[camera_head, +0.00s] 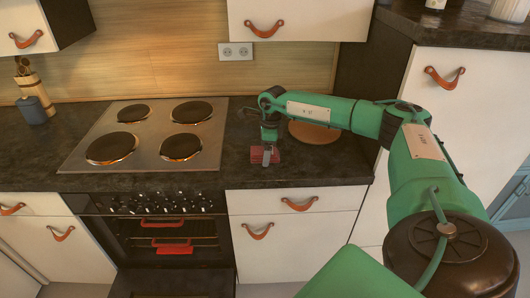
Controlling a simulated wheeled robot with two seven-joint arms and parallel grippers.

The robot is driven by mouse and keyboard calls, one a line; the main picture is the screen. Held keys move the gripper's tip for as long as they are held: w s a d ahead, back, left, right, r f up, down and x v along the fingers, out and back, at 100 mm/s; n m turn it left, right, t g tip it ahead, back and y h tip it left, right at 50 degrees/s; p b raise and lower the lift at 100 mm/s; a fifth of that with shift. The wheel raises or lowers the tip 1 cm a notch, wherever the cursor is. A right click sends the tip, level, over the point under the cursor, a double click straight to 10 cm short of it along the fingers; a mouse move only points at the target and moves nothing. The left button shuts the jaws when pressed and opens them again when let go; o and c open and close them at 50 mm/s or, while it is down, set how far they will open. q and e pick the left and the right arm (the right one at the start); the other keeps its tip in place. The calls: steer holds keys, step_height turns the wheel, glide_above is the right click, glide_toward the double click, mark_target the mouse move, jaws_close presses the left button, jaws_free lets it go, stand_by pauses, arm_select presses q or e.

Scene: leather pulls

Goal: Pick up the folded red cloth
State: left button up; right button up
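The folded red cloth (256,156) lies on the dark countertop, just right of the stove. My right gripper (268,156) points down at the cloth, and its grey finger covers part of the cloth's middle and right side. It is too small here to tell whether the fingers are open or shut, or whether they grip the cloth. My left gripper is not in view.
The stove (100,172) with several round hotplates is left of the cloth. A round wooden board (315,134) lies behind and right of it, partly under my arm. The oven door (175,283) below hangs open. A tall cabinet (472,105) stands at right.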

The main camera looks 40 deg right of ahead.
steer(key=shift+c, duration=0.7)
steer(key=shift+f, duration=0.1)
steer(key=c, duration=0.9)
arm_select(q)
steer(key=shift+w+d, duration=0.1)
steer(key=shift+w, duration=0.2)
